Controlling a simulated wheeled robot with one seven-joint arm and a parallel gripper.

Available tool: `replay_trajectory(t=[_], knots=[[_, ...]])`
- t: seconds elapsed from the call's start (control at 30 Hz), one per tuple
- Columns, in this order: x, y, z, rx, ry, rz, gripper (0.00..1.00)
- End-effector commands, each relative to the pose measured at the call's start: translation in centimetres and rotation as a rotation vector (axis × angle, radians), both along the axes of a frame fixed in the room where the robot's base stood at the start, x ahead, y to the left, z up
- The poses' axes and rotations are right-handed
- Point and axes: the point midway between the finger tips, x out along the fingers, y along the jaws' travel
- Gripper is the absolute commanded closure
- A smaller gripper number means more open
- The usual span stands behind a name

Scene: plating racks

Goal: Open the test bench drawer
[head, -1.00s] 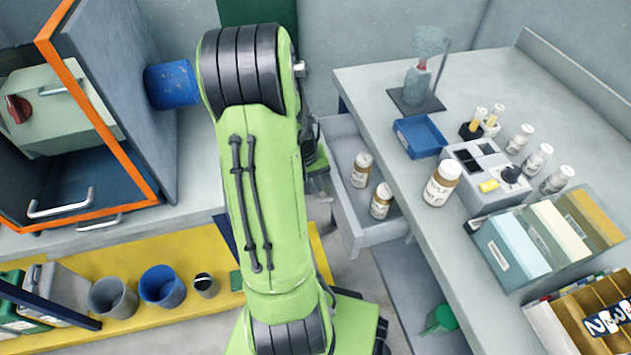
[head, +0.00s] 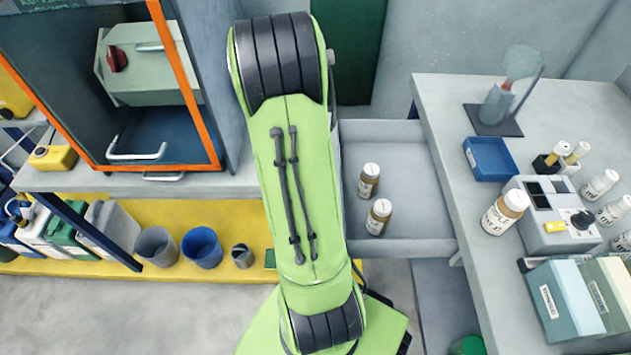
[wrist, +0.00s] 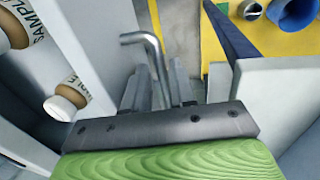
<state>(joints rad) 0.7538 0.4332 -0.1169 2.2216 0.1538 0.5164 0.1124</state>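The test bench drawer (head: 405,186) is pulled out from the left side of the bench (head: 440,180) in the head view, with its inside showing. Two brown sample bottles with white caps stand in it, one (head: 369,182) behind the other (head: 378,217). In the wrist view, the drawer's bent metal handle (wrist: 150,45) runs down between the two fingers of my gripper (wrist: 160,85). The fingers are close together on either side of it and look shut on it. My arm hides the gripper and handle in the head view.
On the bench are a blue tray (head: 490,159), a sample bottle (head: 505,212), an instrument (head: 550,215) and file boxes (head: 570,300). An orange-framed cabinet (head: 185,90) stands left, above a yellow shelf with a blue bucket (head: 202,249). Floor (head: 130,310) at lower left is clear.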

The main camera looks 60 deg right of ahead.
Motion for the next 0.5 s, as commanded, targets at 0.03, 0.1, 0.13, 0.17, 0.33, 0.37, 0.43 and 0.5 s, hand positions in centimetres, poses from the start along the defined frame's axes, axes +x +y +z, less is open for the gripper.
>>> replay_trajectory(t=[0.03,0.1,0.13,0.17,0.33,0.37,0.43,0.5], knots=[[0.0,0.0,0.0,0.001,0.0,0.0,0.66],[0.0,0.0,0.0,0.001,0.0,0.0,0.62],[0.0,0.0,0.0,0.001,0.0,0.0,0.62],[0.0,0.0,0.0,0.001,0.0,0.0,0.62],[0.0,0.0,0.1,0.002,0.001,0.0,0.62],[0.0,0.0,0.3,0.001,0.001,0.001,0.62],[0.2,0.1,1.3,-0.001,-0.002,0.001,0.62],[0.5,0.2,2.9,-0.003,-0.003,0.003,0.62]])
